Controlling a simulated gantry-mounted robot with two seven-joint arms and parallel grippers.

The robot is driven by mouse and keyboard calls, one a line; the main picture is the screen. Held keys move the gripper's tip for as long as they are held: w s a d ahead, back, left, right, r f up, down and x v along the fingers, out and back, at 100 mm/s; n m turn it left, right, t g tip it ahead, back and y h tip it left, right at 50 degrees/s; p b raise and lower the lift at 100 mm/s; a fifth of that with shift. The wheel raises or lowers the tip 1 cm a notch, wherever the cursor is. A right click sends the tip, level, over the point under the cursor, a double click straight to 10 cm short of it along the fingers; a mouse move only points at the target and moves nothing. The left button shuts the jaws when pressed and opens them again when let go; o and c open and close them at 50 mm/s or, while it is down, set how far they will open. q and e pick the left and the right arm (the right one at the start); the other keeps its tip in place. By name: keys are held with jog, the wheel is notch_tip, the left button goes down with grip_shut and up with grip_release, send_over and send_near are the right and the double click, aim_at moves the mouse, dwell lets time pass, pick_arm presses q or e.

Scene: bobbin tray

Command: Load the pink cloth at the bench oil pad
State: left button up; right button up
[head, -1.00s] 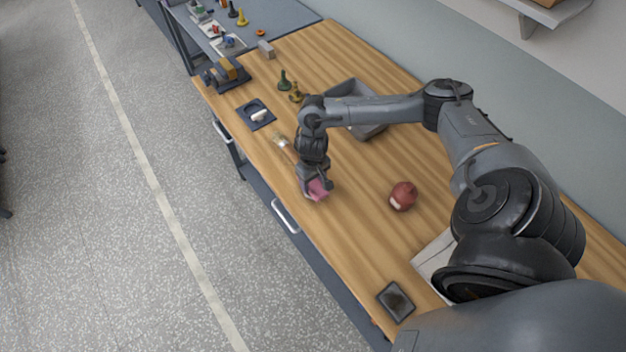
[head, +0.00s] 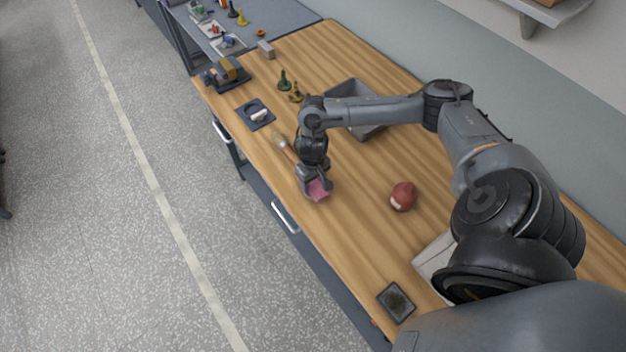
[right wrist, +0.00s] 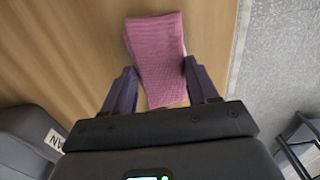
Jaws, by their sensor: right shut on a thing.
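The pink cloth (head: 318,190) is near the front edge of the wooden bench, under my right gripper (head: 318,186). In the right wrist view the folded cloth (right wrist: 157,55) lies between the fingers of my right gripper (right wrist: 160,88), which is shut on it. Whether the cloth touches the bench top is hard to tell. The dark square oil pad (head: 396,301) lies at the near end of the bench, with a brown, stained middle. My left gripper is not in view.
A dark red round object (head: 403,196) stands right of the gripper. A brush (head: 280,143) lies just behind it. A grey bin (head: 372,128) is partly hidden by my arm. A dark tray with a white piece (head: 256,114) lies farther back. Bare wood lies between the cloth and the pad.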

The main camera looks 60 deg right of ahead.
jog(key=shift+f, duration=0.5)
dwell(0.8)
dwell(0.6)
jog(key=shift+p, duration=0.4)
dwell(0.5)
jog(key=shift+s+f, duration=0.1)
jog(key=shift+f, duration=0.05)
dwell(0.6)
